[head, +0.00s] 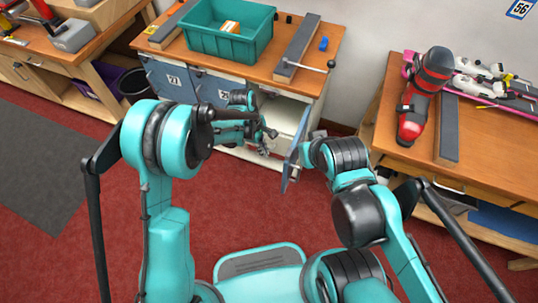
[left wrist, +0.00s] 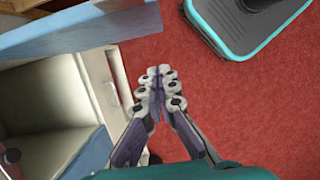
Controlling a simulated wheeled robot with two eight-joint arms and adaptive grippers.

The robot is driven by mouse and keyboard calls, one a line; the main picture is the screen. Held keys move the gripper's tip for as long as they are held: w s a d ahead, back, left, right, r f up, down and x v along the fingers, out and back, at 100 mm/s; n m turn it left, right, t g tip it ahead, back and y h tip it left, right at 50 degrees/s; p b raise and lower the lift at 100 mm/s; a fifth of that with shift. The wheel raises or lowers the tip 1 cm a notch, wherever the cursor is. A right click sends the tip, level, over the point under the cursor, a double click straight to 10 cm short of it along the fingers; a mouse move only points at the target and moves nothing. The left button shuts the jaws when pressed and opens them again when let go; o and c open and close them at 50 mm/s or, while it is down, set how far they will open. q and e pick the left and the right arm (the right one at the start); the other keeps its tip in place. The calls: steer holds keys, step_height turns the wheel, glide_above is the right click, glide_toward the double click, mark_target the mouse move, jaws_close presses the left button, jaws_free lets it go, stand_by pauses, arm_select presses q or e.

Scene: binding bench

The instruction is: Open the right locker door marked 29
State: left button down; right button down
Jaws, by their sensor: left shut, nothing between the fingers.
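The right locker door (head: 292,160) stands swung open, out from the front of the bench, seen nearly edge-on in the head view. Its number does not show. The light interior of its locker (head: 283,116) is exposed. In the left wrist view, a blue panel that looks like this door (left wrist: 90,30) crosses the top left, above the open compartment (left wrist: 45,105). My left gripper (head: 265,148) is in front of the opening, left of the door; its fingers (left wrist: 155,85) are shut and empty. My right gripper (head: 316,136) is by the door's right side, its fingers mostly hidden by my arm.
The locker door marked 27 (head: 172,80) and its neighbour (head: 214,90) are shut. A teal bin (head: 228,45) stands on the bench top. A side table (head: 485,150) with a ski boot (head: 424,92) is at right. Red carpet (head: 80,235) lies open in front.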

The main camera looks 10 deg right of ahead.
arm_select(q)
steer(key=s+d+f+b, duration=0.3)
steer(key=d+f+b, duration=0.1)
steer(key=f, duration=0.4)
steer(key=shift+s+d, duration=0.15)
steer(key=shift+d, duration=0.35)
